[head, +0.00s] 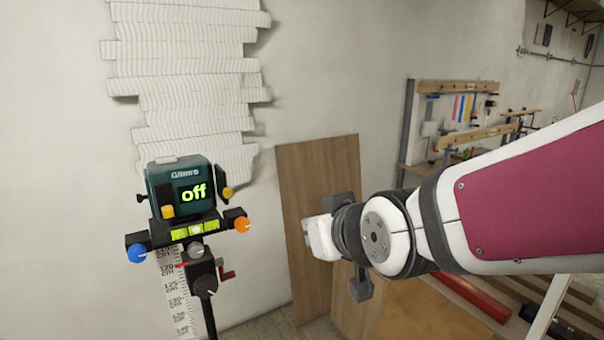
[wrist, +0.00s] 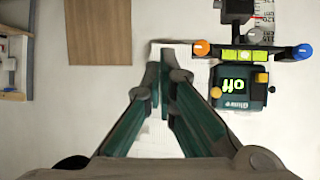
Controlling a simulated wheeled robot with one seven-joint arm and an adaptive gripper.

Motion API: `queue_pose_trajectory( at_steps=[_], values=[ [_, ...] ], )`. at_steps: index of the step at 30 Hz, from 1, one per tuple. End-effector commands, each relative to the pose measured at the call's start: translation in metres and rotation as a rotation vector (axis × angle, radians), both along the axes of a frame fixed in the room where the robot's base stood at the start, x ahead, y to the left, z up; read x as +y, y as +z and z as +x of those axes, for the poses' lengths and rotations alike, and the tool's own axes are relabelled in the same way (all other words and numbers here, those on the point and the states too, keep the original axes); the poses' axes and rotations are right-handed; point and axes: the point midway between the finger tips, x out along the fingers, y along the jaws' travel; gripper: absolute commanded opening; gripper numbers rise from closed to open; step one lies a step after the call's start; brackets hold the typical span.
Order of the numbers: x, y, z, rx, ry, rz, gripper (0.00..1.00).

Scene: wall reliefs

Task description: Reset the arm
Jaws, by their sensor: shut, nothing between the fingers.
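My gripper shows in the wrist view (wrist: 166,62), with its two green and grey fingers brought together at the tips and nothing held. In the head view my white and maroon arm (head: 530,200) reaches in from the right, and its fingers are hidden behind the wrist. The wrist end is to the right of the teal levelling device (head: 182,190), whose display reads "off". The device appears upside down in the wrist view (wrist: 238,88), to the right of my fingertips and apart from them.
The device stands on a black mount with blue (head: 137,252) and orange (head: 242,224) knobs, beside a measuring scale (head: 180,295). A pale layered wall relief (head: 190,80) is behind it. A brown board (head: 300,190) leans on the wall. Tool shelves (head: 460,88) stand at right.

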Motion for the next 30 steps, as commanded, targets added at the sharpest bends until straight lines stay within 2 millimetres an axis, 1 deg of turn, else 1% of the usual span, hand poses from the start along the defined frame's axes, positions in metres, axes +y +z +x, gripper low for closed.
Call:
queue_pose_trajectory(
  at_steps=[1,2,3,5,6,8,9,11,12,15,16,18,21,30],
  values=[
    [-0.022,0.002,-0.013,0.047,-0.036,-0.017,0.00],
    [-0.034,0.000,-0.021,0.083,-0.056,-0.027,0.00],
    [-0.049,-0.002,-0.034,0.132,-0.082,-0.040,0.00],
    [-0.073,-0.006,-0.055,0.206,-0.124,-0.057,0.00],
    [-0.087,-0.008,-0.070,0.256,-0.153,-0.067,0.00],
    [-0.108,-0.011,-0.095,0.331,-0.198,-0.079,0.00],
    [-0.120,-0.013,-0.112,0.380,-0.225,-0.084,0.00],
    [-0.136,-0.016,-0.137,0.448,-0.265,-0.090,0.00],
    [-0.145,-0.018,-0.153,0.490,-0.290,-0.092,0.00],
    [-0.161,-0.022,-0.186,0.577,-0.337,-0.094,0.00],
    [-0.164,-0.023,-0.194,0.595,-0.348,-0.094,0.00],
    [-0.169,-0.024,-0.207,0.632,-0.366,-0.094,0.00],
    [-0.172,-0.025,-0.217,0.659,-0.379,-0.094,0.00],
    [-0.172,-0.026,-0.218,0.664,-0.379,-0.095,0.00]
  ],
)
